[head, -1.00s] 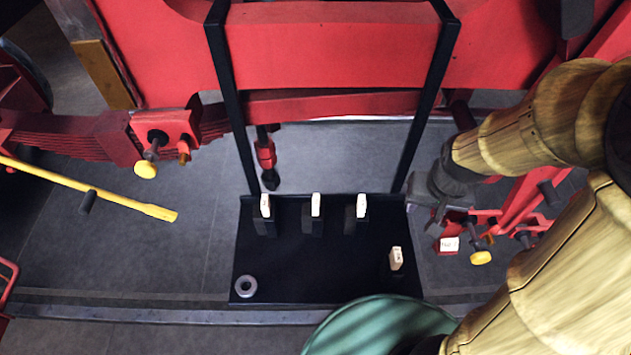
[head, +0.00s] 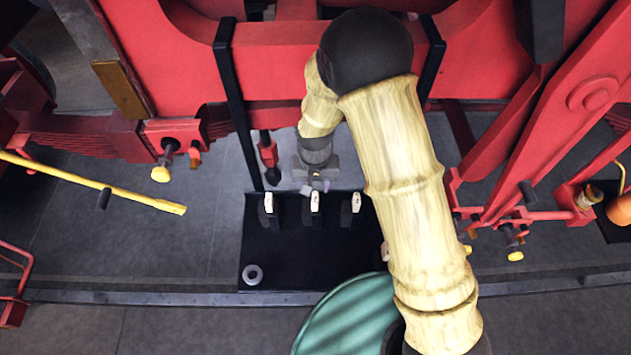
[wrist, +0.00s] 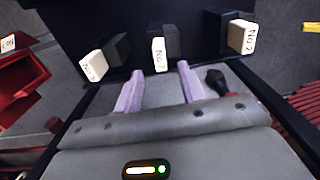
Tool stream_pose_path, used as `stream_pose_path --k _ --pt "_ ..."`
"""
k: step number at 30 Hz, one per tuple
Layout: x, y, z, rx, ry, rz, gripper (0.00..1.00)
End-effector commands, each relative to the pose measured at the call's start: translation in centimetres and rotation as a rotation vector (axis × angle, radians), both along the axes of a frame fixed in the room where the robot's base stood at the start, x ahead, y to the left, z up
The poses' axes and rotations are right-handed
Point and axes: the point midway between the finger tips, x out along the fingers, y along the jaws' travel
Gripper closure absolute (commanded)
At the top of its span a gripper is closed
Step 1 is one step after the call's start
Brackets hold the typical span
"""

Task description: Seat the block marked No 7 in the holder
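The block marked No 7 (wrist: 159,55) is pale and stands in the middle of a row of three, against a dark upright piece. In the head view it is the middle block (head: 315,201). My gripper (wrist: 160,72) is open and empty, its two lilac fingers pointing at the No 7 block, just short of it. In the head view my gripper (head: 314,187) is at the far edge of the black board, behind that block. A red open box (wrist: 20,80) with a white label shows at the left of the wrist view; I cannot tell whether it is the holder.
The No 2 block (wrist: 242,37) and another block (wrist: 94,65), its number unclear, flank No 7 closely. The black board (head: 290,262) carries a grey ring (head: 252,274). Black uprights (head: 235,110) rise from the board beside my arm. A green round top (head: 345,318) is in front.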

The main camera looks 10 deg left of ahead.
Motion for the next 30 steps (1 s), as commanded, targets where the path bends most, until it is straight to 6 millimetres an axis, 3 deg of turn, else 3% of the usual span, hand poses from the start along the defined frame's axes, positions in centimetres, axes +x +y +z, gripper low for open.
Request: stream_pose_path --k 10,30 --pt "0.1 -0.2 -1.0 0.0 0.001 -0.004 0.6" --pt "0.1 -0.2 -7.3 0.0 0.0 -0.004 0.6"
